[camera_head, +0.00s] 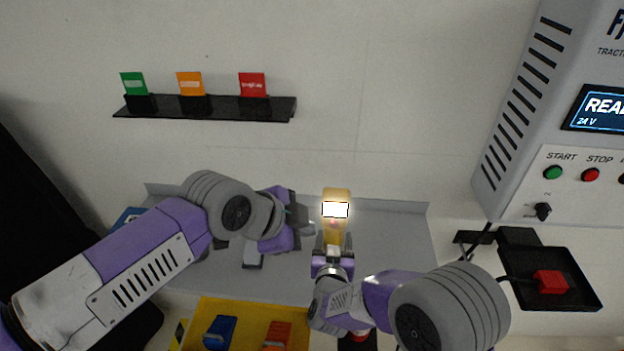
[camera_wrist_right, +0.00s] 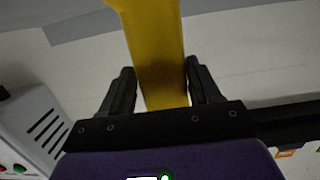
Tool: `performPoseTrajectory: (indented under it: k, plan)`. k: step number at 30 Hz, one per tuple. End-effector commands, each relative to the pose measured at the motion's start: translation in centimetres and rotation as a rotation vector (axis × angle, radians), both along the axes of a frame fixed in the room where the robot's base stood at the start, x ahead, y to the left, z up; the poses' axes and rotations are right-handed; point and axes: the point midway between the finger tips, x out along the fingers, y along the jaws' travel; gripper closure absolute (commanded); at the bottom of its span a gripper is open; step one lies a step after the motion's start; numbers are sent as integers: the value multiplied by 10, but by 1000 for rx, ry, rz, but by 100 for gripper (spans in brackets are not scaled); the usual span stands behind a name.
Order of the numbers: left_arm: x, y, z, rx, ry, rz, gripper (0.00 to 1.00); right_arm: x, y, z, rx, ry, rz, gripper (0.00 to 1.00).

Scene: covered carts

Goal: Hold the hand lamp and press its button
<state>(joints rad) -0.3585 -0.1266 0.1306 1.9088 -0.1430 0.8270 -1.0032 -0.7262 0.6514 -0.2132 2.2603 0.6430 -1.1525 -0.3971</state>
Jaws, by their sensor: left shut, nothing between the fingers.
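The yellow hand lamp (camera_head: 331,236) is upright in front of the wall, its rectangular face glowing bright white. My right gripper (camera_head: 332,252) is shut on its lower part. In the right wrist view the lamp (camera_wrist_right: 158,60) stands between the two dark fingers (camera_wrist_right: 160,90). My left gripper (camera_head: 306,222) is just left of the lamp, shut and empty, its fingertips pointing toward the lamp's side. A small reddish spot, perhaps the button, shows just below the lit face. I cannot tell whether the left fingertips touch the lamp.
A grey worktop (camera_head: 390,235) lies behind the arms. A yellow tray (camera_head: 205,304) with blue and orange items is at the front. A black shelf (camera_head: 215,110) holds three coloured cards. A control box (camera_head: 520,130) and a black tray with a red block (camera_head: 549,281) are at right.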

Motion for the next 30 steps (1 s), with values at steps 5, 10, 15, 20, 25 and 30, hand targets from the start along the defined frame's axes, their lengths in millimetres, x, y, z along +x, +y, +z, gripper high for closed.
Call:
performPoseTrajectory:
  k: [5,10,15,20,25,30]
  plan:
    - [0,0,0,0,0,0,100,0,1,1,1,-4,2,15]
    - [0,0,0,0,0,0,100,0,2,3,3,-7,4,15]
    - [0,0,0,0,0,0,100,-7,3,5,4,-9,5,15]
    - [0,0,0,0,0,0,100,-32,3,8,3,-8,8,15]
    - [0,0,0,0,0,0,100,-59,3,12,2,-7,6,15]
    - [0,0,0,0,-1,0,100,-73,2,14,2,-6,4,15]
